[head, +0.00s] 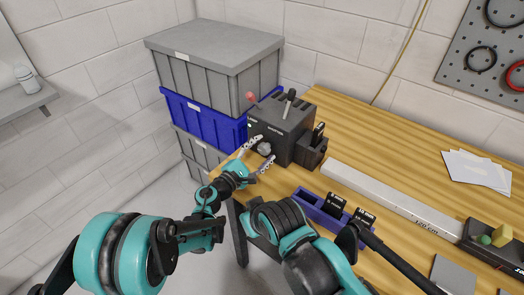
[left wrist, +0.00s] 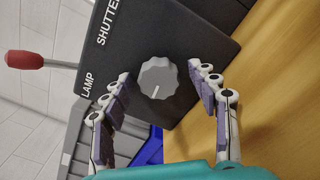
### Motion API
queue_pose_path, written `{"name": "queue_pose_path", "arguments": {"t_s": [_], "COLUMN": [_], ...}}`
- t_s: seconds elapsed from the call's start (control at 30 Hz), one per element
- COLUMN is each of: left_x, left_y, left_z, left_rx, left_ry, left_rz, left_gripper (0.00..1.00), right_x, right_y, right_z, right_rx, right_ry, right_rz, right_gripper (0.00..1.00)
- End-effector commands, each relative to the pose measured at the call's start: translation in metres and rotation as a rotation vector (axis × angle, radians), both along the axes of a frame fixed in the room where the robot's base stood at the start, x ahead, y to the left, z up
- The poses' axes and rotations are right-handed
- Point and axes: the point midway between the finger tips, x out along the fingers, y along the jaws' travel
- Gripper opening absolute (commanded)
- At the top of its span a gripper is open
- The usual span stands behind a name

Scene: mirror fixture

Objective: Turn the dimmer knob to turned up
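The dimmer knob (head: 264,148) is a grey scalloped knob on the front of a dark control box (head: 285,128). In the left wrist view the knob (left wrist: 157,76) faces me, its white mark pointing down and slightly left in the picture. My left gripper (head: 258,156) is open in front of the box. In the left wrist view its fingers (left wrist: 160,95) stand on either side of the knob, with visible gaps to it. The lettering "LAMP" and "SHUTTER" shows on the box. My right gripper is not visible.
A red-tipped lever (head: 251,97) and a black lever (head: 290,95) stick up from the box. Stacked crates (head: 215,75) stand behind it at left. A blue tray (head: 318,211) and a long pale bar (head: 390,196) lie to the right on the wooden bench (head: 365,140).

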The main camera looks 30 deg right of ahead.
Motion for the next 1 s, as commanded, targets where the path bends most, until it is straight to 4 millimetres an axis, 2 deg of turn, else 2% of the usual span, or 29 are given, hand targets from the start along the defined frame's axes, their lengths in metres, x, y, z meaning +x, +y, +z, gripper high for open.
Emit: {"name": "queue_pose_path", "arguments": {"t_s": [0.17,0.27,0.5,0.7,0.83,1.0], "left_x": [-0.001,-0.006,-0.026,-0.039,-0.044,-0.046], "left_y": [0.005,0.016,0.065,0.098,0.108,0.111], "left_z": [0.0,0.0,0.0,0.0,0.0,0.0], "left_rx": [-0.001,0.0,0.0,0.001,0.0,0.0], "left_ry": [0.001,0.001,0.0,0.0,0.0,0.0], "left_rz": [0.001,0.001,0.003,0.002,0.001,0.0], "left_gripper": [0.6,0.6,0.6,0.6,0.6,0.6], "right_x": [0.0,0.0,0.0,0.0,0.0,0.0], "right_y": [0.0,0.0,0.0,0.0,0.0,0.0], "right_z": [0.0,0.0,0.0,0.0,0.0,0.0], "right_rx": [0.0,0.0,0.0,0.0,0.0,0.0], "right_ry": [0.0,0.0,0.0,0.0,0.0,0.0], "right_rz": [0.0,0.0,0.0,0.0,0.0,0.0], "right_gripper": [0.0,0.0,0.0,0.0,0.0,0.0]}}
